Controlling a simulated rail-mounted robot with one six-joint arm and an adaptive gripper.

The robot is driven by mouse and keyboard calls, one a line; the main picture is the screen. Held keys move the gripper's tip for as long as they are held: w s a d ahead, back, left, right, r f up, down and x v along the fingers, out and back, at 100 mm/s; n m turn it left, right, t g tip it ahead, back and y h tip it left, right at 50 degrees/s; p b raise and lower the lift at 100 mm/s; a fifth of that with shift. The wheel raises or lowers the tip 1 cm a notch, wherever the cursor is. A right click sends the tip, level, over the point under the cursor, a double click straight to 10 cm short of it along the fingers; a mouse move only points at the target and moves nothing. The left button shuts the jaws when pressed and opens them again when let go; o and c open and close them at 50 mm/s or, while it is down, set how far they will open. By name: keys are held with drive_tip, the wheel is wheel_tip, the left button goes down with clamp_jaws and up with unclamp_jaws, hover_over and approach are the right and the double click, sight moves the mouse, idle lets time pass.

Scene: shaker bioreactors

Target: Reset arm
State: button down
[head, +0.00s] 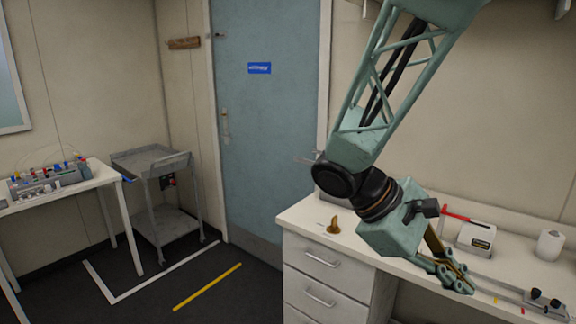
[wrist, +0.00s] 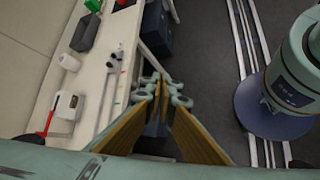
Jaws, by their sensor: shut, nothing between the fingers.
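My arm reaches down from the top of the head view to the counter on the right. My gripper (head: 456,280) hangs at the counter's front edge, its fingers pointing down and to the right. In the wrist view the fingers of my gripper (wrist: 160,88) come together at their tips, shut and with nothing between them. I cannot tell from the head view how high the fingertips are above the counter.
The counter (head: 300,218) carries a brown object (head: 333,225), a white box (head: 476,238), a white cylinder (head: 549,246) and a grey device (head: 545,302). A trolley (head: 155,160) and a table (head: 105,174) stand at left. The floor (head: 215,290) between is clear.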

drive_tip(key=s+a+r+m+t+y, duration=0.3)
drive_tip(key=s+a, duration=0.3)
drive_tip(key=s, duration=0.3)
drive_tip(key=s+a+r+m+t+y, duration=0.2)
drive_tip(key=s+a+r+m+y, duration=0.2)
drive_tip(key=s, duration=0.5)
drive_tip(key=shift+s+a+r+m+t+y, duration=0.4)
drive_tip(key=shift+a+r+y, duration=0.4)
drive_tip(key=shift+a+y, duration=0.35)
